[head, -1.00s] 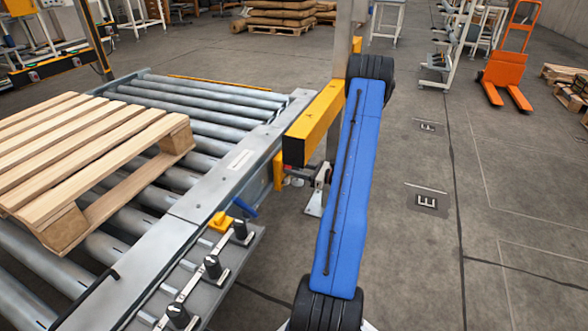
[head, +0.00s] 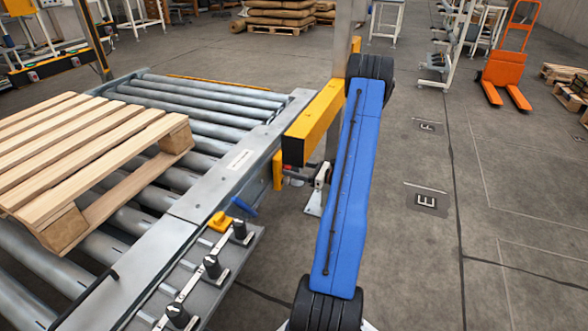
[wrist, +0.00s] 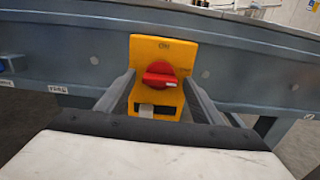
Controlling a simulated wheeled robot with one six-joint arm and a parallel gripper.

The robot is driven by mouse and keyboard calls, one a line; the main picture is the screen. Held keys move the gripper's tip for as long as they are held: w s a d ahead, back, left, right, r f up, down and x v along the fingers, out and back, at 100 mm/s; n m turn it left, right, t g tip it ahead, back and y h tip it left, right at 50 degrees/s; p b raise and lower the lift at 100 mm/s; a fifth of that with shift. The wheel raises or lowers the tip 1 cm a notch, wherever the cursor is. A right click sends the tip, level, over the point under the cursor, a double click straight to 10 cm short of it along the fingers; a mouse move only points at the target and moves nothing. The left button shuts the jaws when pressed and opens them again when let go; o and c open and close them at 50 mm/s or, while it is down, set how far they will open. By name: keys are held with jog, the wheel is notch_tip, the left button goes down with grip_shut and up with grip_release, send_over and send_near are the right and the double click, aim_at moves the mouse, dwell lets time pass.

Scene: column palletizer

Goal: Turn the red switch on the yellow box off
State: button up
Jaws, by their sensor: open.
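The yellow box (wrist: 148,50) is fixed to the side of the grey conveyor frame, straight ahead in the wrist view. The red rotary switch (wrist: 159,74) sits on its front, with its handle lying roughly sideways. Dark lettering above the switch is too small to read surely. My gripper (wrist: 158,88) is open, with one finger at each side of the yellow box and the switch between them. I cannot tell whether the fingers touch anything. In the head view my blue arm hides most of the gripper, and I cannot make out the switch surely there.
The roller conveyor (head: 187,210) carries a wooden pallet (head: 90,150) at left. A yellow beam (head: 315,118) stands close beside my arm. A panel with several black knobs (head: 212,266) is on the near side. The floor to the right is mostly clear, with an orange pallet truck (head: 503,72) farther back.

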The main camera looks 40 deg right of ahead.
jog(key=v, duration=1.7)
jog(key=shift+s+d, duration=0.15)
jog(key=shift+s, duration=0.05)
